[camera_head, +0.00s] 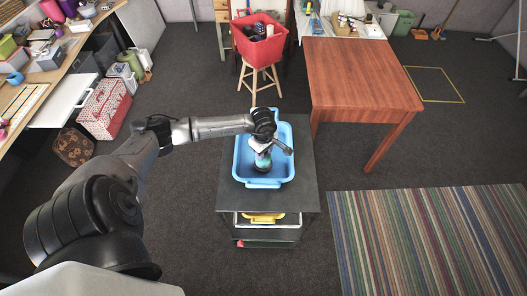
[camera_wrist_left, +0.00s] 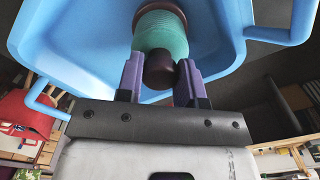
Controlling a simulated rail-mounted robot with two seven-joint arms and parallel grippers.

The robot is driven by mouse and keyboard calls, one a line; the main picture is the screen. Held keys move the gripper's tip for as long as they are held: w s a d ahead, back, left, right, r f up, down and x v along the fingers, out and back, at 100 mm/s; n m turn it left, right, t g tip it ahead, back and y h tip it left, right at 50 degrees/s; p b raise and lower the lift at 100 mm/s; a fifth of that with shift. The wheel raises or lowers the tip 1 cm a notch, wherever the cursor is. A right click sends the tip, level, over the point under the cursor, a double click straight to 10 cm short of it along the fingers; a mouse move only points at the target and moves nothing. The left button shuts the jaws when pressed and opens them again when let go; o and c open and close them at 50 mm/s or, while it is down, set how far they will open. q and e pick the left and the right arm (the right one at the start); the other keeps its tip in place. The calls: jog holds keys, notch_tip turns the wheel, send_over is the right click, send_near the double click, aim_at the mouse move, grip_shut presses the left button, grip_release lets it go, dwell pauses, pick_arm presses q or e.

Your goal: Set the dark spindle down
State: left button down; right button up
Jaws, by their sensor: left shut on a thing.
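The dark spindle (camera_wrist_left: 160,35) has dark brown ends and teal thread wound around its middle. In the head view it (camera_head: 262,163) shows small below the left wrist, over the inside of the blue basket (camera_head: 287,170). My left gripper (camera_head: 264,150) is over the basket, and in the left wrist view its purple fingertips (camera_wrist_left: 159,78) are shut on the spindle's dark knob end. The blue basket wall (camera_wrist_left: 80,45) surrounds the spindle there. I cannot tell whether the spindle's far end touches the basket floor. My right gripper is not in view.
The blue basket stands on a dark cart (camera_head: 232,200) with a yellow item (camera_head: 263,217) on a lower level. A red basket (camera_head: 260,48) sits on a wooden stool (camera_head: 259,77) behind. A brown table (camera_head: 360,75) stands to the right. Carpet is open around the cart.

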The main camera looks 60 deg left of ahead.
pick_arm(q)
jog(key=shift+f, duration=0.55)
jog(key=shift+f, duration=0.1)
jog(key=shift+f, duration=0.15)
jog(key=c, duration=0.8)
grip_release()
jog(key=shift+o, duration=0.2)
